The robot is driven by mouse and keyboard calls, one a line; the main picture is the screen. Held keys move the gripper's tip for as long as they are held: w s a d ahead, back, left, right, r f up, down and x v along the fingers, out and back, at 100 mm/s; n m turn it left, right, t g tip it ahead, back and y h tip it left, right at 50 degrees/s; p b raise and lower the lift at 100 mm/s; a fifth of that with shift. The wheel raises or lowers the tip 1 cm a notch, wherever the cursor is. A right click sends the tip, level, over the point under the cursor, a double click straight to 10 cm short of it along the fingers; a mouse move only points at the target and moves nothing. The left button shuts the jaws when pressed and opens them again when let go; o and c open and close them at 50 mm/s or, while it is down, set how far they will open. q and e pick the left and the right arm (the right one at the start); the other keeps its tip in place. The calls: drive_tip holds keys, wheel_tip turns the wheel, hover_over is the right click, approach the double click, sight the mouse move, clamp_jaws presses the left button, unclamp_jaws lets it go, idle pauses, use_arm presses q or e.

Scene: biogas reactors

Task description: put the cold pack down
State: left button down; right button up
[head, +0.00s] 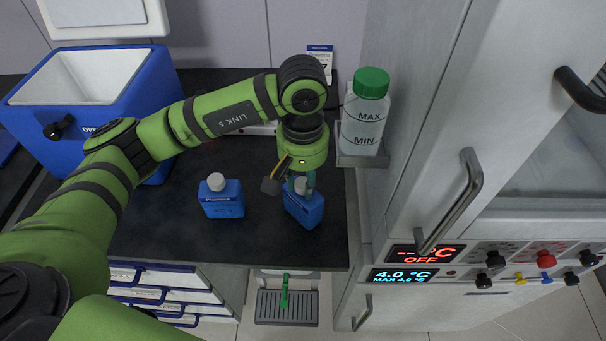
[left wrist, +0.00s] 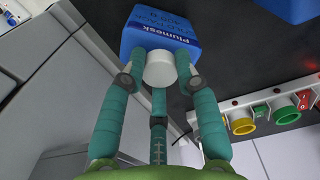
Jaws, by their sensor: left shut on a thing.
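A blue cold pack (head: 305,209) with a white cap is at the right part of the black counter (head: 262,240). My left gripper (head: 301,184) comes down from above and is shut on its cap end. In the left wrist view, the fingers (left wrist: 160,75) close around the white cap, and the pack's blue body (left wrist: 155,27) shows the word "Plumesk". The pack looks slightly turned; whether its base touches the counter I cannot tell. A second blue pack (head: 221,199) with a white cap stands apart to its left. My right gripper is not in view.
An open blue cooler box (head: 150,98) stands at the back left. A white bottle with a green lid (head: 365,115) sits on a bracket at right, beside a tall grey cabinet (head: 407,90). Coloured connectors (left wrist: 265,112) show in the left wrist view. The front counter between packs and edge is clear.

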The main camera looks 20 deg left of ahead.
use_arm(q)
drive_tip(key=shift+f, duration=0.1)
drive_tip(key=c, duration=0.9)
unclamp_jaws()
drive_tip(key=shift+r, duration=0.3)
drive_tip(key=shift+r+b, duration=1.3)
drive_tip(key=shift+r, duration=4.55)
